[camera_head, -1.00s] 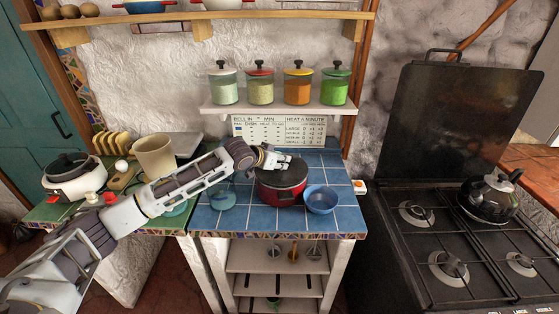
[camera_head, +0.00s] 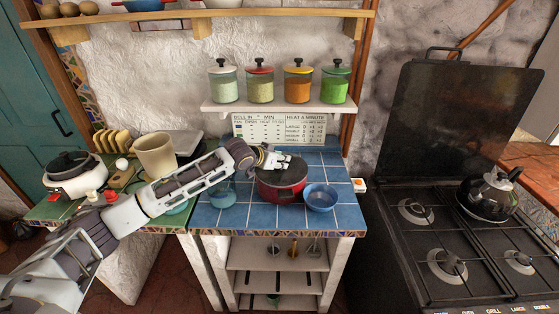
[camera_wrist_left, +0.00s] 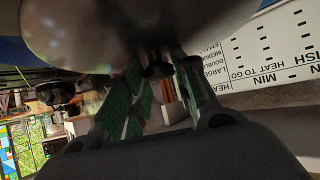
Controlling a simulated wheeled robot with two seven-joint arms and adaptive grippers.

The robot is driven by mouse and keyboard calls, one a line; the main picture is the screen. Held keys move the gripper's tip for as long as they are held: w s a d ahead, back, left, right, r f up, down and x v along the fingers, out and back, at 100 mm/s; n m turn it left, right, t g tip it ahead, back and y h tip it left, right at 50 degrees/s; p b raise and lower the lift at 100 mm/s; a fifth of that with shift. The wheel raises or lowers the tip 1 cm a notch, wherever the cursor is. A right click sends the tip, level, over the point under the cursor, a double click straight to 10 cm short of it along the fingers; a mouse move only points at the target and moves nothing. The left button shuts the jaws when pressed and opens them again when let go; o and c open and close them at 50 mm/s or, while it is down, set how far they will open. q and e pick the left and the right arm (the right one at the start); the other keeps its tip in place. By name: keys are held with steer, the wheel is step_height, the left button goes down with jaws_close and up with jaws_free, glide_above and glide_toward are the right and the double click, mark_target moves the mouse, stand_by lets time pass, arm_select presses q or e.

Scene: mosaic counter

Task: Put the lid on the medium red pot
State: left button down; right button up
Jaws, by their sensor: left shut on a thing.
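The red pot (camera_head: 281,191) stands on the blue-tiled counter. My left gripper (camera_head: 283,163) is right above it, coming in from the left. The lid (camera_head: 297,172) shows as a dark disc at the pot's mouth, partly hidden by the gripper. In the left wrist view, the lid (camera_wrist_left: 95,30) is a large blurred grey disc, with its dark knob between the fingers of my left gripper (camera_wrist_left: 160,72). The gripper is shut on the knob. I cannot tell whether the lid rests on the rim or hovers just over it. My right gripper is not in view.
A blue bowl (camera_head: 320,198) stands close to the pot's right, and a blue-green glass vessel (camera_head: 222,195) to its left. A shelf (camera_head: 280,107) with several lidded jars hangs behind. The stove (camera_head: 470,260) with a black kettle (camera_head: 490,197) is at the right.

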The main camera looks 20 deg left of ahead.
arm_select(q)
steer(key=shift+p, duration=0.4)
stand_by(0.5)
steer(key=c, duration=1)
jaws_free()
steer(key=shift+c, duration=0.2)
steer(key=shift+o, duration=0.3)
steer(key=shift+f, duration=0.1)
steer(key=o, duration=0.4)
